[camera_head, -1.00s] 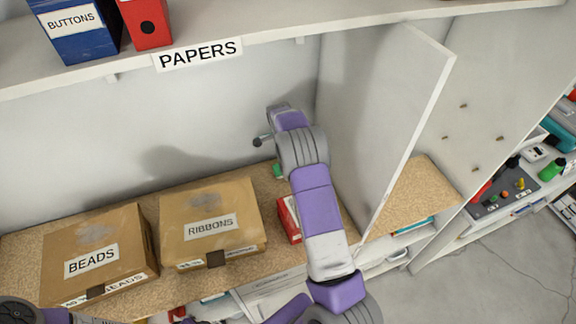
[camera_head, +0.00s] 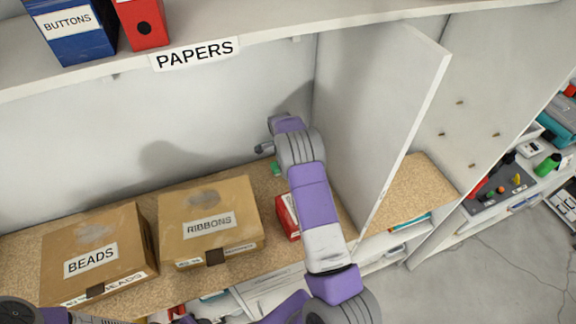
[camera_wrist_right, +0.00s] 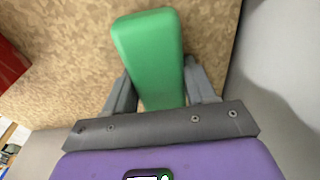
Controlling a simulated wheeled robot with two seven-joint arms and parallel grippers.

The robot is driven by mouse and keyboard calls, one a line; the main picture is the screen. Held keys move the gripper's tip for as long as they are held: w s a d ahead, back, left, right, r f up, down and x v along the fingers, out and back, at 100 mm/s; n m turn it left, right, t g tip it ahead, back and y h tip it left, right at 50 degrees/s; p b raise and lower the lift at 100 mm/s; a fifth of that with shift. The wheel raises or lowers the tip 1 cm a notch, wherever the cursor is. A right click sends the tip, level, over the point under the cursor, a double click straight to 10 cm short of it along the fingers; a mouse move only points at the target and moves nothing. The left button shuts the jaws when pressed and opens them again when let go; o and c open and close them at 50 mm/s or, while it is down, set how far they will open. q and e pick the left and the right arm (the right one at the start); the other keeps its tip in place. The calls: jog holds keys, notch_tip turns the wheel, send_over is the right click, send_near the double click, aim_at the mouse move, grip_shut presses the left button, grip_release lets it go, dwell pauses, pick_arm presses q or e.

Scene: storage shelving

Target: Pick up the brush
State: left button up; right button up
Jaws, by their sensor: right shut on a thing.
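The brush, a green block with rounded edges (camera_wrist_right: 150,45), stands out between the fingers of my right gripper (camera_wrist_right: 158,82) in the right wrist view. The gripper is shut on it, with one grey finger on each side. Speckled shelf board lies behind the brush; I cannot tell whether the brush touches it. In the head view only a small green piece (camera_head: 276,168) shows beside my right wrist, and the right fingers are hidden. My left gripper is not in view; only part of my left arm shows at the lower left corner.
A red box (camera_head: 287,216) stands close to my right forearm. The RIBBONS box (camera_head: 235,207) and BEADS box (camera_head: 98,243) are to the left on the shelf board (camera_head: 165,180). A white upright panel (camera_head: 385,110) is close on the right. The PAPERS shelf (camera_head: 290,28) overhangs behind.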

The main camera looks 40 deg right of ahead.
jog(key=shift+r, duration=0.1)
jog(key=r, duration=0.7)
jog(key=shift+w+a, duration=0.1)
jog(key=shift+a, duration=0.15)
jog(key=w+a, duration=0.1)
jog(key=a, duration=0.4)
jog(key=w+a+b, duration=0.1)
jog(key=w+a, duration=0.1)
jog(key=a, duration=0.4)
jog(key=w+a+b, duration=0.1)
jog(key=w+a, duration=0.1)
jog(key=a, duration=0.3)
jog(key=shift+w+a, duration=0.1)
jog(key=shift+a, duration=0.25)
